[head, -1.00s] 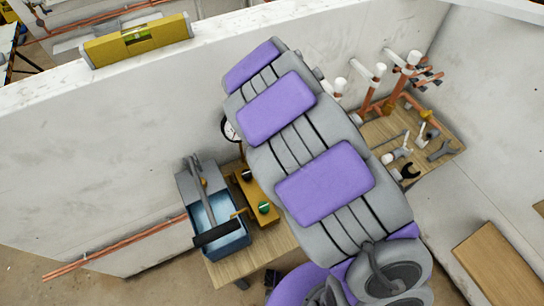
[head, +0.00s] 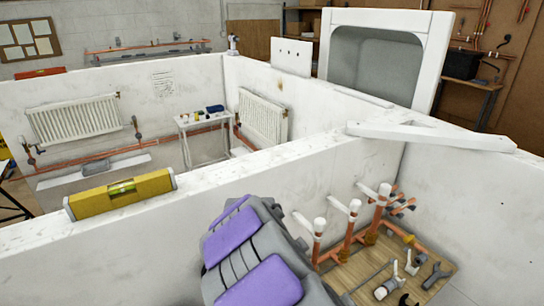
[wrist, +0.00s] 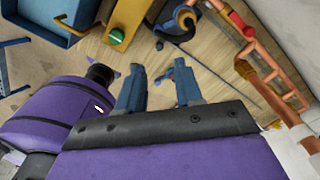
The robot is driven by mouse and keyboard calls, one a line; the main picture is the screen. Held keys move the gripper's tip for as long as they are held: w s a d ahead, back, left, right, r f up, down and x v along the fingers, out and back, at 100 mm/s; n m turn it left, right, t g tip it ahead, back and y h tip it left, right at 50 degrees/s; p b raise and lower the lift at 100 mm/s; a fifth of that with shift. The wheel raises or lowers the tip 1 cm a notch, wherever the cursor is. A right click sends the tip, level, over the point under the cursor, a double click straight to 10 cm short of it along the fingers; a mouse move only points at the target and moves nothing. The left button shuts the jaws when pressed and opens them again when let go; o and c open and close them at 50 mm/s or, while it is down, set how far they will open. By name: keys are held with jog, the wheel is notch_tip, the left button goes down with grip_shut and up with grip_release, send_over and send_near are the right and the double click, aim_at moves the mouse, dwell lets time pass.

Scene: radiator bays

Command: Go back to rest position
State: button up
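My gripper (wrist: 158,84) shows in the wrist view with its two blue-grey fingers apart and nothing between them. It is above a wooden workbench (wrist: 205,55). In the head view my purple and grey arm rises from the bottom centre, and my gripper is out of sight there. The bench also shows in the head view (head: 446,270), at the lower right, with copper pipes (head: 347,237) and loose tools on it.
White partition walls (head: 120,226) enclose the bay. A white bracket (head: 430,135) crosses the right wall's top. In the wrist view a blue tray (wrist: 58,32) and yellow block (wrist: 124,25) are nearby.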

jog(key=s+d+r+n+b, duration=0.25)
jog(key=s+d+n, duration=0.2)
jog(key=d, duration=0.25)
jog(key=s+d+r+n+b, duration=0.1)
jog(key=s+d+r+n, duration=0.25)
jog(key=s+d, duration=0.25)
jog(key=s+d+n+g+b, duration=0.1)
jog(key=s+d+n+b, duration=0.1)
jog(key=s+n, duration=0.4)
jog(key=s+d+n+b, duration=0.1)
jog(key=s+d+n, duration=0.3)
jog(key=s, duration=0.8)
jog(key=shift+s+d+f+n+g+b, duration=0.35)
jog(key=shift+f+n+g+b, duration=0.1)
jog(key=shift+n, duration=0.65)
